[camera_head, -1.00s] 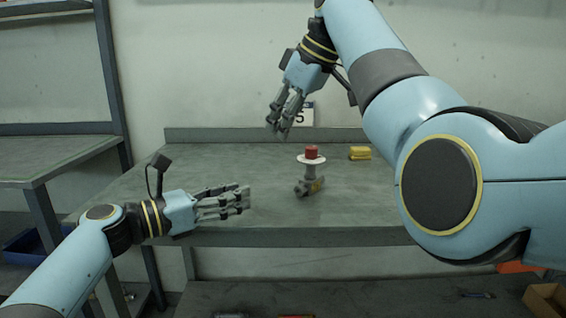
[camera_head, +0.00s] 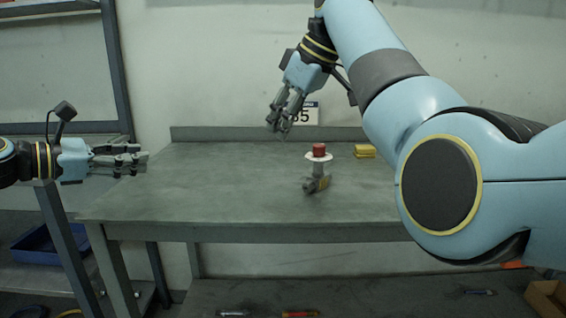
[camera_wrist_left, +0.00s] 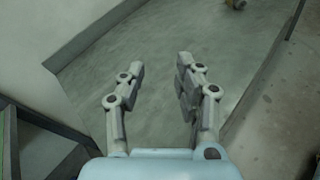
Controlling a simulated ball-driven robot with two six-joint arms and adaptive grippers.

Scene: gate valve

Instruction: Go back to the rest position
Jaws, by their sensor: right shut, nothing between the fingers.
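The gate valve (camera_head: 317,184) stands on the green workbench (camera_head: 230,200), with a white disc and a red cap (camera_head: 319,150) on top. My left gripper (camera_head: 142,158) is level at the left, around the bench's left edge and well apart from the valve. In the left wrist view my left gripper (camera_wrist_left: 160,75) has its fingers spread with nothing between them. A small part of the valve (camera_wrist_left: 235,4) shows at that view's top edge. My right gripper (camera_head: 277,130) is raised, points down behind and left of the valve, and is shut and empty.
A yellow object (camera_head: 365,151) lies on the bench right of the valve. A numbered card (camera_head: 305,113) is behind my right gripper. A metal shelf frame (camera_head: 118,70) stands at the left, with a blue bin (camera_head: 40,245) low down. The bench's left half is clear.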

